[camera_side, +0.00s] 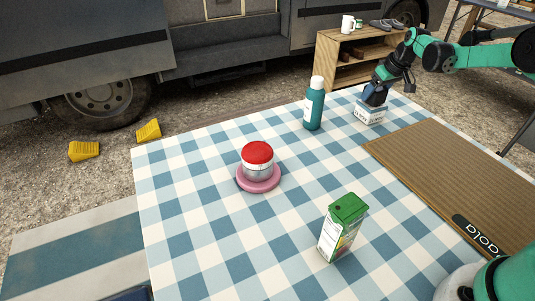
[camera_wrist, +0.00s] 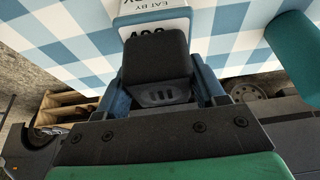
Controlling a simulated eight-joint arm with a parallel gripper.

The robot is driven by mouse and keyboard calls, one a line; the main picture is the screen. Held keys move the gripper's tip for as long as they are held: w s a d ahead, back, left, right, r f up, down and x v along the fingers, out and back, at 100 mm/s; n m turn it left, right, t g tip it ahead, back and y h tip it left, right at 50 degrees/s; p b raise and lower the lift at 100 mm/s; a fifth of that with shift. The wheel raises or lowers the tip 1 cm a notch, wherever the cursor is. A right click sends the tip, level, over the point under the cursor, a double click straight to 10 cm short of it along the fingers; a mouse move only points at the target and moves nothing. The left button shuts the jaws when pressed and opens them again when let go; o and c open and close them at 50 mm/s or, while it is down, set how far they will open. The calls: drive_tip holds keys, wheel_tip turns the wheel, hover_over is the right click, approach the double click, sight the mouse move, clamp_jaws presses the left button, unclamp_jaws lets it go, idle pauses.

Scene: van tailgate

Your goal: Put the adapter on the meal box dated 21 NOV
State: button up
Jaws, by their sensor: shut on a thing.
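My gripper (camera_side: 374,94) is at the far right of the table, just above a white box (camera_side: 370,112) with dark print. In the wrist view its blue fingers (camera_wrist: 165,84) are shut on a black block, the adapter (camera_wrist: 155,60), which has small slots in its near face. Beyond the adapter, the white box (camera_wrist: 155,18) shows the words EAT BY; the date under them is mostly covered by the adapter and cannot be read. I cannot tell whether the adapter touches the box.
A teal bottle (camera_side: 314,108) with a white cap stands left of the box. A red-lidded jar (camera_side: 258,163) sits on a pink round base (camera_side: 259,186). A green-topped carton (camera_side: 342,230) stands nearer. Brown cardboard (camera_side: 455,180) lies at the right. Checked cloth between them is clear.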

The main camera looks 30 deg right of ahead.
drive_tip(key=shift+f, duration=0.1)
drive_tip(key=o, duration=1.3)
drive_tip(key=v, duration=1.2)
drive_tip(key=s+a+r+t, duration=0.15)
drive_tip(key=s+a, duration=0.45)
drive_tip(key=a, duration=0.6)
drive_tip(key=s+a+f+t, duration=0.1)
drive_tip(key=s+a+f, duration=0.3)
drive_tip(key=s+a, duration=0.4)
drive_tip(key=shift+s+f, duration=0.2)
drive_tip(key=shift+s, duration=0.65)
